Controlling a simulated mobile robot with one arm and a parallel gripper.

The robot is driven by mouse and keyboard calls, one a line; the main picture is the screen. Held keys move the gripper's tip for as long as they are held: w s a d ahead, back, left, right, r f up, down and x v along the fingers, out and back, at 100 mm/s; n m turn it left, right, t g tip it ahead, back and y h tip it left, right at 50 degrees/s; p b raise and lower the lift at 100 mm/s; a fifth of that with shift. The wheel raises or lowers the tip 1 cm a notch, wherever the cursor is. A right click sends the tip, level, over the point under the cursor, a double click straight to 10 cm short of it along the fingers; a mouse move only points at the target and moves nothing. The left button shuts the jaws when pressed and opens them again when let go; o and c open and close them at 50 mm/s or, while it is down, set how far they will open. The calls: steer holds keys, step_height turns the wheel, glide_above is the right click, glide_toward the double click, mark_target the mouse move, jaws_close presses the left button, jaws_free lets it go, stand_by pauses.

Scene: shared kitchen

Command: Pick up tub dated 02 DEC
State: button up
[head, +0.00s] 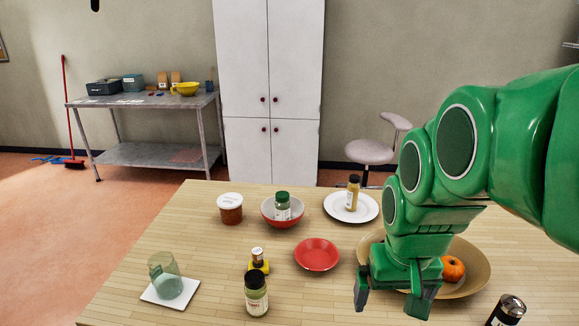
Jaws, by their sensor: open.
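A reddish-brown tub with a white lid (230,211) stands upright at the back left of the wooden table. A label shows on its lid or upper rim, but I cannot read any date. On the metal table against the wall are a dark blue box-like tub (104,88) and a teal tub (133,83); their markings are too small to read. My gripper (391,298) is open and empty, pointing down in front of the large wooden bowl (477,262), well to the right of the white-lidded tub.
A red-and-white bowl (269,219) holds a green-lidded jar (282,204). A white plate (337,211) bears a bottle (353,193). A red dish (316,254), a jar (256,296), a small bottle (257,258) and a glass (166,280) stand nearer. The table's left middle is clear.

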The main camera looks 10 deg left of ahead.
steer(key=w+a+n+t, duration=0.1)
steer(key=w+a+t, duration=0.35)
steer(key=w, duration=0.85)
steer(key=n+t+y, duration=0.4)
steer(key=t+y, duration=0.2)
steer(key=y, duration=0.1)
glide_above(233, 207)
steer(key=s+d, duration=0.1)
steer(key=s, duration=0.1)
steer(key=f, duration=1.5)
steer(key=shift+s+d+f, duration=0.1)
steer(key=shift+s+d, duration=0.05)
steer(key=shift+d, duration=0.1)
steer(key=shift+x, duration=3.85)
